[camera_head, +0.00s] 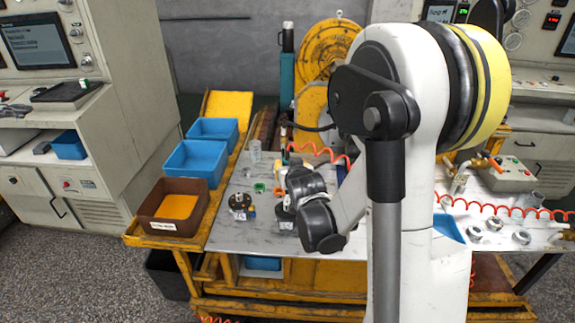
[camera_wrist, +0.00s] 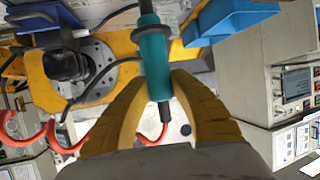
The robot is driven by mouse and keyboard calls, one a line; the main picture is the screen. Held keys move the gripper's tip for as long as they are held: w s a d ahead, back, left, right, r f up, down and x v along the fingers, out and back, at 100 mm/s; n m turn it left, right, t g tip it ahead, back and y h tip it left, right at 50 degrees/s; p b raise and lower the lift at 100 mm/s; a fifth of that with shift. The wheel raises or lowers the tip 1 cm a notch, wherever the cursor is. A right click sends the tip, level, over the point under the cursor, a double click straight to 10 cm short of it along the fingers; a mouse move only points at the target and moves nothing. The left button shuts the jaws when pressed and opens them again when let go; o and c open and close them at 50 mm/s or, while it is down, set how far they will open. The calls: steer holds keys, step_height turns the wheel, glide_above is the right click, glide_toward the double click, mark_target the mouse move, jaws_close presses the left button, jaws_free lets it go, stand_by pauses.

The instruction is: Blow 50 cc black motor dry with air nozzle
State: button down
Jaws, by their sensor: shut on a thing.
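In the wrist view, the two yellow fingers of my gripper (camera_wrist: 163,78) are shut on a teal cylindrical tool (camera_wrist: 155,57) with a dark tip. I cannot tell for certain that it is the air nozzle. In the head view, my arm hides the gripper. A dark motor with a round flange (camera_head: 240,203) stands on the grey tabletop, left of my black wrist joints. Another dark motor (camera_head: 285,215) stands close to those joints, partly covered. I cannot read which is the 50 cc one. The wrist view shows a black part on a bolted grey flange (camera_wrist: 68,66).
Two blue bins (camera_head: 188,164) and a brown bin (camera_head: 172,199) line the left of the grey table (camera_head: 250,238). Red coiled hose (camera_head: 322,153) crosses behind my arm. Small metal parts (camera_head: 474,233) lie at the right. Cabinets (camera_head: 85,100) flank the table.

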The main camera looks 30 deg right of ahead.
mark_target(287, 151)
stand_by(0.6)
step_height(287, 151, up, 7)
steer(key=p, duration=0.5)
steer(key=shift+r, duration=0.1)
stand_by(0.3)
